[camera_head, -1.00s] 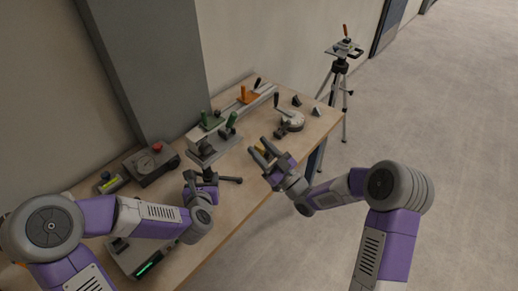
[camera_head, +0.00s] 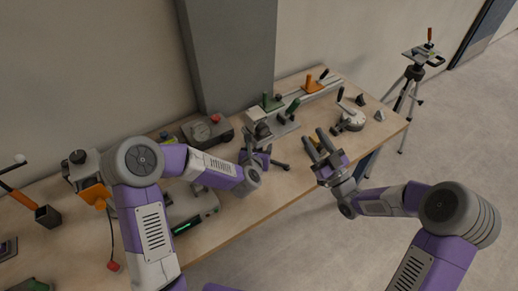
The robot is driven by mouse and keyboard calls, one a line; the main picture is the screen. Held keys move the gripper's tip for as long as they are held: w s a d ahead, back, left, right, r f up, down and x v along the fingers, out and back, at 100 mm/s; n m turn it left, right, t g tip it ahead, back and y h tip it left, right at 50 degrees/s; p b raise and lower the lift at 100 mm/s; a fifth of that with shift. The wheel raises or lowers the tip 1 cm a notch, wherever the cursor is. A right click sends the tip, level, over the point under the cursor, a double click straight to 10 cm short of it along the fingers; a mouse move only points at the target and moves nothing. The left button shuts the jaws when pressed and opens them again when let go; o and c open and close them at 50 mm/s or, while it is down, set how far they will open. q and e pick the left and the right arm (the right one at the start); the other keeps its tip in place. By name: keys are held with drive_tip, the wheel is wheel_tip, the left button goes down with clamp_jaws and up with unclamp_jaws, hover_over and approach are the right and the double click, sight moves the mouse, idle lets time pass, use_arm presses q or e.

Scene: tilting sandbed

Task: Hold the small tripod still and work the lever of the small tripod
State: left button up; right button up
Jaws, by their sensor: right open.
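The small tripod (camera_head: 258,118) stands on the wooden table, with a pale grey head, a dark knob and dark spread legs, one leg reaching out to the right. My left gripper (camera_head: 253,158) is low at its near side, around or against its lower part; its fingers are partly hidden, so I cannot tell whether they grip it. The lever is hard to make out among the parts at the head. My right gripper (camera_head: 318,142) is open and empty, to the right of the small tripod and apart from it, its fingers pointing up and left in the picture.
Behind the small tripod is a rail (camera_head: 312,97) with green and orange clamps. A round grey device (camera_head: 350,120) lies to the right. A grey box with a red knob (camera_head: 207,130) stands left. A large tripod (camera_head: 414,72) stands on the floor beyond the wooden table (camera_head: 270,205).

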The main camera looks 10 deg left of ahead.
use_arm(q)
clamp_jaws()
idle(1.2)
use_arm(e)
drive_tip(key=shift+d, duration=0.1)
drive_tip(key=c, duration=0.4)
drive_tip(key=shift+d+n, duration=0.2)
drive_tip(key=shift+n, duration=0.4)
drive_tip(key=shift+c, duration=1.3)
drive_tip(key=shift+d+f+n+g+y, duration=0.15)
drive_tip(key=shift+d+n+g+y, duration=0.15)
drive_tip(key=shift+n, duration=0.5)
clamp_jaws()
drive_tip(key=d+n+g+y, duration=0.1)
drive_tip(key=n, duration=0.4)
drive_tip(key=s+d+f+n+g, duration=0.1)
drive_tip(key=d+n, duration=0.1)
drive_tip(key=n, duration=0.4)
drive_tip(key=d+f+n+g+y, duration=0.1)
drive_tip(key=d+n, duration=0.1)
drive_tip(key=n, duration=0.3)
drive_tip(key=shift+s+d+n+g+y, duration=0.1)
drive_tip(key=shift+s+n+g+y, duration=0.1)
drive_tip(key=shift+n+g+y, duration=0.15)
